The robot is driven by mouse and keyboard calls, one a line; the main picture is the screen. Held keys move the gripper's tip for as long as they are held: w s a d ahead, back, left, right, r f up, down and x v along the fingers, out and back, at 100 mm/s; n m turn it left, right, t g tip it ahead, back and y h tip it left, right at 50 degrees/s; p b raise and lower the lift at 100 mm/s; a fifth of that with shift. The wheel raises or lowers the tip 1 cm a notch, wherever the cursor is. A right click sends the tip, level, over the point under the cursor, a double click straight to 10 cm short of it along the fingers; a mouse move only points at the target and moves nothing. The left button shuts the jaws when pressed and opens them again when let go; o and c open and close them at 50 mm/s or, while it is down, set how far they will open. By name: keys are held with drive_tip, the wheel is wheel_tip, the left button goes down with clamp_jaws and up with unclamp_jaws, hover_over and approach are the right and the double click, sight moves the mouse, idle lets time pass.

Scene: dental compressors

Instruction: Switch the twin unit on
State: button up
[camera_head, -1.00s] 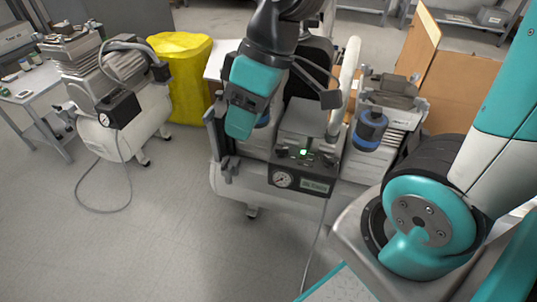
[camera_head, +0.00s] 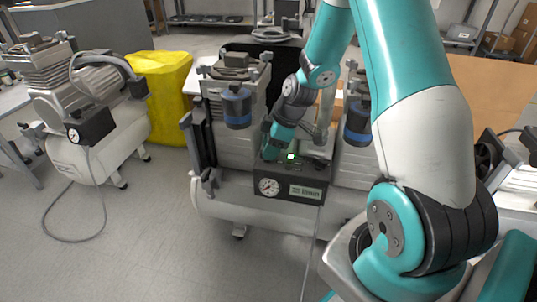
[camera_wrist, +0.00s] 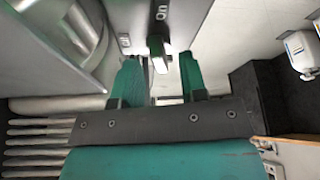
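The twin unit (camera_head: 245,202) is a white-tank compressor with two motor heads in the middle of the head view. Its black control box (camera_head: 290,188) has a gauge, a label and a small lit green light (camera_head: 291,156) on top. My gripper (camera_head: 274,146) is down at the top of this box, its fingertips partly hidden. In the wrist view, my gripper's two teal fingers (camera_wrist: 160,72) are apart, with a switch lever (camera_wrist: 157,48) between their tips. Gaps show beside the lever, and "On" is printed beyond it. Whether a finger touches the lever is unclear.
Another compressor (camera_head: 105,152) with its own gauge box stands at the left, and a yellow bag-like bin (camera_head: 160,90) is behind it. Part of another unit shows at the right edge. A cable hangs from the control box.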

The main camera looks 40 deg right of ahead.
drive_tip(key=shift+w+a+f, duration=0.15)
drive_tip(key=shift+a+f, duration=0.05)
drive_tip(key=shift+f, duration=0.35)
drive_tip(key=shift+c, duration=0.2)
clamp_jaws()
drive_tip(key=shift+a+r+m+p, duration=0.15)
drive_tip(key=shift+m+p, duration=0.35)
drive_tip(key=shift+m, duration=0.4)
drive_tip(key=shift+m+t+h, duration=0.3)
drive_tip(key=shift+m+t, duration=0.1)
drive_tip(key=shift+m, duration=0.2)
drive_tip(key=shift+o, duration=0.2)
unclamp_jaws()
